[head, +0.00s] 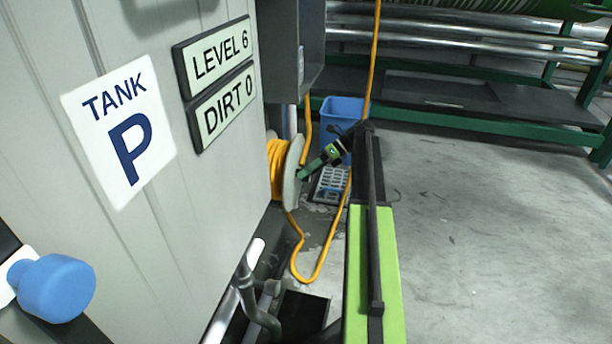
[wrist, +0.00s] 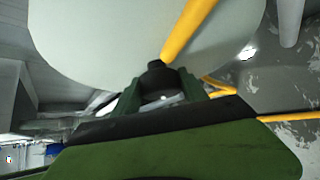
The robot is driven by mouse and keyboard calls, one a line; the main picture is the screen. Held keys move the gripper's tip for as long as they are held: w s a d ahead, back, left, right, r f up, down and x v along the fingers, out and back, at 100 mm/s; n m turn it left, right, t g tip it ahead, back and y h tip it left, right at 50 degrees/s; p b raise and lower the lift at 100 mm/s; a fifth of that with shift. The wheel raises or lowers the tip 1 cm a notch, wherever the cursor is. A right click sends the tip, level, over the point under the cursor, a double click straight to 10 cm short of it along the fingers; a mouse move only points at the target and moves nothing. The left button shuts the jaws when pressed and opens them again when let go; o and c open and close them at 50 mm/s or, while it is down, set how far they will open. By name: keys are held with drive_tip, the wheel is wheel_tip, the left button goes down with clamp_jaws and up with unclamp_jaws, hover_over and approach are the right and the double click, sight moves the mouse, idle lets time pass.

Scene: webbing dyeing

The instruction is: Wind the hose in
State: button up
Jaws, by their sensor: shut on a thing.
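The hose reel shows as a pale round disc (head: 292,172) on the side of the tank, with yellow-orange hose (head: 276,165) wound behind it. A loop of hose hangs below the reel and rises on the right past my arm. My gripper (head: 303,174) is at the disc's face. In the wrist view my gripper (wrist: 160,92) is shut on a dark crank knob (wrist: 160,74) in front of the pale disc (wrist: 110,40). A stretch of yellow hose (wrist: 188,30) crosses the disc just above the knob. The knob's far side is hidden.
The tank wall (head: 200,220) with its signs and a blue knob (head: 55,288) stands close on the left. A blue bin (head: 342,108) stands behind my gripper, near a floor drain (head: 331,184). Open grey floor (head: 480,230) lies right, before a green rack (head: 470,128).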

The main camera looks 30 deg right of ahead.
drive_tip(key=shift+s, duration=0.1)
drive_tip(key=o, duration=1.3)
drive_tip(key=shift+r, duration=0.15)
